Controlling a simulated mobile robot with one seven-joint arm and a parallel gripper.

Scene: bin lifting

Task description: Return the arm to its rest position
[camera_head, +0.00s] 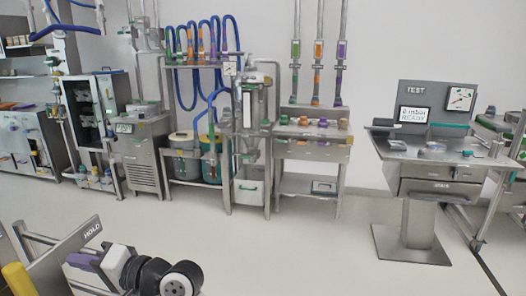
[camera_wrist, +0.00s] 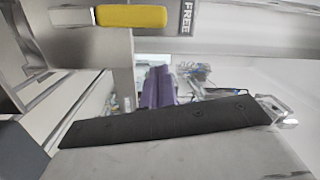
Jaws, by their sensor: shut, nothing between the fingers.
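In the wrist view the purple fingers of my gripper (camera_wrist: 160,86) lie close together, shut and empty. In the head view the fingers appear just in front of a grey panel marked HOLD (camera_head: 62,252); I cannot tell whether they touch it. A yellow handle (camera_head: 17,280) stands at the lower left corner. A yellow handle also shows at the top of the wrist view (camera_wrist: 132,16), beside a FREE label (camera_wrist: 187,16).
A test bench (camera_head: 425,160) stands at the right. A metal rack with coloured hoses (camera_head: 205,65) and a shelf table with coloured fittings (camera_head: 312,140) stand along the back wall. Cabinets (camera_head: 35,140) stand at the left. The floor (camera_head: 300,245) in the middle is clear.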

